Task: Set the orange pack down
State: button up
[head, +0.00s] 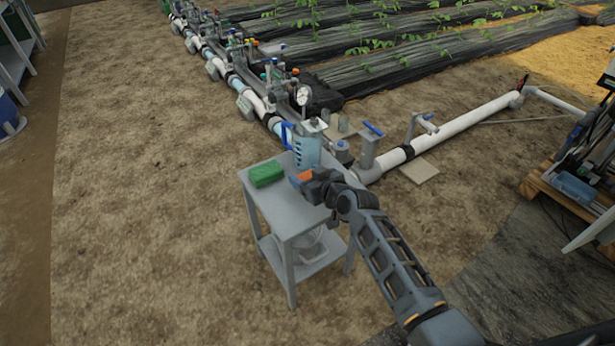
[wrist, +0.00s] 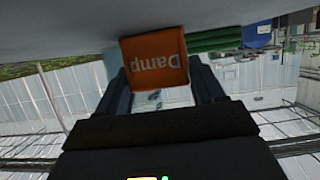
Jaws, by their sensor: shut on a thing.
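The orange pack (head: 304,176) is held in my gripper (head: 300,181) over the grey table (head: 293,211). In the wrist view the orange pack (wrist: 155,62) shows the word "Damp" upside down, between the two dark fingers of my gripper (wrist: 158,92). My gripper is shut on it. The pack's edge meets the tabletop (wrist: 190,14) in the wrist picture, but I cannot tell whether it touches. A green pack (head: 266,174) lies on the table just left of the orange one. Its green side (wrist: 215,39) also shows in the wrist view.
A clear jug with a blue handle (head: 307,152) stands at the table's back, close to my gripper. A bucket (head: 306,246) sits on the lower shelf. White pipework (head: 453,124) with valves runs behind the table. Bare tabletop shows in front of the packs.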

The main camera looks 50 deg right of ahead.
jog(key=o, duration=1.1)
jog(key=shift+c, duration=0.2)
jog(key=shift+s+r+p, duration=0.15)
jog(key=shift+p, duration=0.2)
jog(key=p+v, duration=0.1)
jog(key=v, duration=1)
jog(key=shift+s+r+p, duration=0.15)
jog(key=shift+s+p, duration=0.1)
jog(key=shift+p, duration=0.05)
